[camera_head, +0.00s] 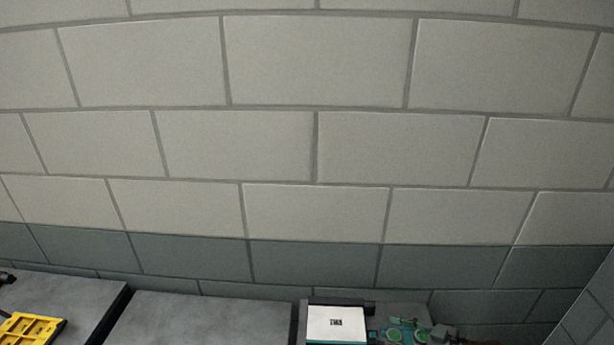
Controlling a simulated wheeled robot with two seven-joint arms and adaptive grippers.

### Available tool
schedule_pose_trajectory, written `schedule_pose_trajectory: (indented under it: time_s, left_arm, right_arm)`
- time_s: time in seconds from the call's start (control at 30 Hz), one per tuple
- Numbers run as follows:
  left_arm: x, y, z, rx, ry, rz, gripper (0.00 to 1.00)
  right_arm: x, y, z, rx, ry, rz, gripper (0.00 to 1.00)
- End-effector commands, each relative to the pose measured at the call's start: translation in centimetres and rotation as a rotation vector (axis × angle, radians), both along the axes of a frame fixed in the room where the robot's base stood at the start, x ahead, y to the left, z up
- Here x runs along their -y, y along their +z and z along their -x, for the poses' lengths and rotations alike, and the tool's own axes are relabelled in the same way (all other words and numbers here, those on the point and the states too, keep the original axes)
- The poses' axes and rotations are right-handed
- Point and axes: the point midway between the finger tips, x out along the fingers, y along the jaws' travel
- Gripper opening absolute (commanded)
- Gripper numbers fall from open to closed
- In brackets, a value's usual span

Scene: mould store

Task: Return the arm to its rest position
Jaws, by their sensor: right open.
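I can make out neither of my grippers nor my arms in the head view. The picture is mostly a block wall (315,145), pale above and dark grey in its lower courses.
Grey surfaces (205,318) run along the bottom edge, with a dark gap between two of them. A yellow slotted piece (30,328) lies at the lower left. A white-topped box (337,325) and small green parts (400,332) are at the lower middle and right, partly cut off.

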Motion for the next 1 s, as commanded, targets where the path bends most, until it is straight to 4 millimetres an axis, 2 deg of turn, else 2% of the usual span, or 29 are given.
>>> schedule_pose_trajectory:
  time_s: [0.4, 0.73, 1.0]
  left_arm:
    - [0.0, 0.3, 0.0, 0.001, 0.0, 0.0, 0.4]
    - [0.0, 0.9, -0.2, 0.003, 0.0, 0.0, 0.4]
    - [0.0, 1.4, -0.2, 0.004, 0.0, 0.001, 0.4]
  right_arm:
    - [-5.7, 3.2, 4.9, 0.001, 0.004, -0.001, 0.53]
    - [-6.2, 1.5, 3.8, -0.004, -0.145, -0.006, 0.53]
    - [-6.3, 1.1, 3.2, -0.003, -0.275, -0.005, 0.53]
